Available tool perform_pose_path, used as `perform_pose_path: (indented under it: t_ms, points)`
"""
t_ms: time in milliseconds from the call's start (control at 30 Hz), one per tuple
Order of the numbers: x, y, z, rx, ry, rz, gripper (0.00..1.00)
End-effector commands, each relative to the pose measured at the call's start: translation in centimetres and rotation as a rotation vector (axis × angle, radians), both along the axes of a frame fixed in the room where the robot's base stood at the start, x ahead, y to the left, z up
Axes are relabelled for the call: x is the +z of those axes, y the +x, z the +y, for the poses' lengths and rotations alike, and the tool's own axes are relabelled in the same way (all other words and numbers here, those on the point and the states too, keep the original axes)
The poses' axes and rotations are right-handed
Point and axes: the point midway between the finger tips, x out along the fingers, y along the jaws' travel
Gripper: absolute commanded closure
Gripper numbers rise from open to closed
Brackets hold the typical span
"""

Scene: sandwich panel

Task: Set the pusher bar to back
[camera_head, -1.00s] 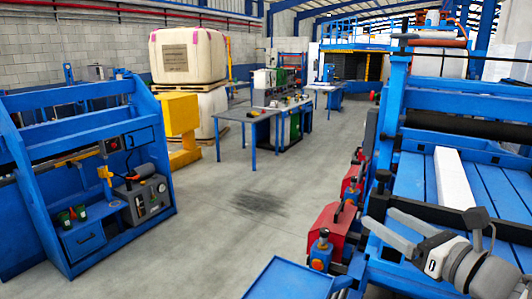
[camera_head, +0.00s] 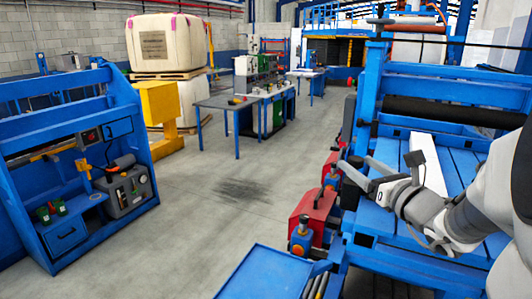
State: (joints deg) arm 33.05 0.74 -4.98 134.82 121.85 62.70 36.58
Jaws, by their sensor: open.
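The pusher bar cannot be told for sure. A long white bar (camera_head: 425,145) lies lengthwise on the blue slatted bed (camera_head: 468,165) of the machine at right, and its near end is partly hidden by my gripper. A blue crosspiece spans the front of the bed, partly behind my arm. My gripper (camera_head: 357,166) is open and empty, with its grey fingers pointing left over the machine's front left corner. Whether it touches anything there cannot be told.
A dark roller (camera_head: 440,110) crosses the machine behind the bed. Red and blue units (camera_head: 313,212) line its left side. A blue tray (camera_head: 265,275) stands in front. A blue bench frame (camera_head: 70,160) stands at left. The grey floor between is clear.

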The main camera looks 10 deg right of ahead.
Motion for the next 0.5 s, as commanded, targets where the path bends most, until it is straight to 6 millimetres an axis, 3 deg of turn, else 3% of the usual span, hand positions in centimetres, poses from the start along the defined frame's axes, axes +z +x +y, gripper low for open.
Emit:
perform_pose_path:
  t_ms: [200, 500]
  points:
    - [0.0, 3.6, 0.7, 0.002, 0.000, 0.001, 0.26]
    - [0.0, 5.1, 1.0, 0.000, -0.001, 0.000, 0.26]
